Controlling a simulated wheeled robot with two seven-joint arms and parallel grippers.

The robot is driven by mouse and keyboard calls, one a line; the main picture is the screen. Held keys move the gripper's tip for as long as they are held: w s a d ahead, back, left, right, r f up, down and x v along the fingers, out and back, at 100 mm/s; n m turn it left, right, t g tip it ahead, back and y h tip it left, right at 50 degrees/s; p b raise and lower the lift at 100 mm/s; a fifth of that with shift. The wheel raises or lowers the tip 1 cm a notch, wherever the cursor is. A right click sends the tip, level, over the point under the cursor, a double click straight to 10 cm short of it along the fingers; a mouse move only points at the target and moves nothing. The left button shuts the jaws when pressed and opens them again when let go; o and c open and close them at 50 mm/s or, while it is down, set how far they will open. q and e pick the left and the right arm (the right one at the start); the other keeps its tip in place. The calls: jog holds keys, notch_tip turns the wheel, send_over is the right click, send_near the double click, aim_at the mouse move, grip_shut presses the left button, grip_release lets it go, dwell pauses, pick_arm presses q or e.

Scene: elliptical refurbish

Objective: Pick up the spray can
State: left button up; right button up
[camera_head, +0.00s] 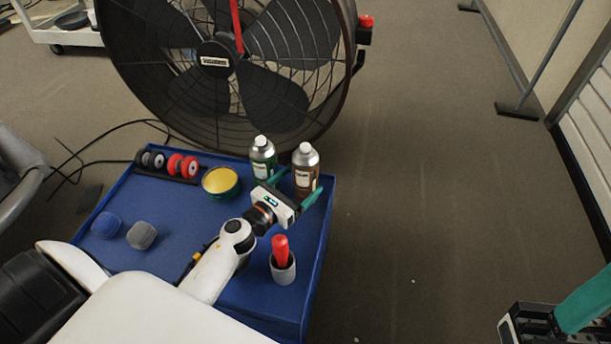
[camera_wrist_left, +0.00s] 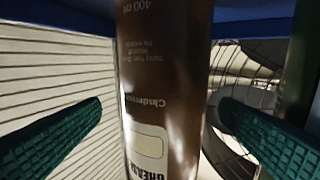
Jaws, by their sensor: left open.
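A brown spray can (camera_head: 306,170) with a silver top and white cap stands upright at the far right corner of the blue table. In the left wrist view the brown can (camera_wrist_left: 160,95) fills the middle, its label upside down. My left gripper (camera_head: 304,179) is open in front of the can. Its teal fingers lie on either side of the can, with gaps between fingers and can in the wrist view. A green spray can (camera_head: 263,160) stands just left of the brown one. My right gripper (camera_head: 560,312) is only partly in view at the lower right corner.
The blue table (camera_head: 190,215) also holds a yellow-topped tin (camera_head: 221,181), red and grey wheels (camera_head: 176,165), and a red-handled item in a grey cup (camera_head: 283,262). A large fan (camera_head: 225,65) stands close behind.

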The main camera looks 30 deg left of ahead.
pick_arm(q)
jog(key=x, duration=0.5)
jog(key=shift+w+a, duration=0.1)
jog(key=shift+a, duration=0.05)
jog(key=shift+c, duration=0.6)
jog(key=c, duration=0.9)
jog(key=shift+r, duration=0.1)
jog(key=shift+c, duration=0.8)
jog(key=shift+r, duration=0.1)
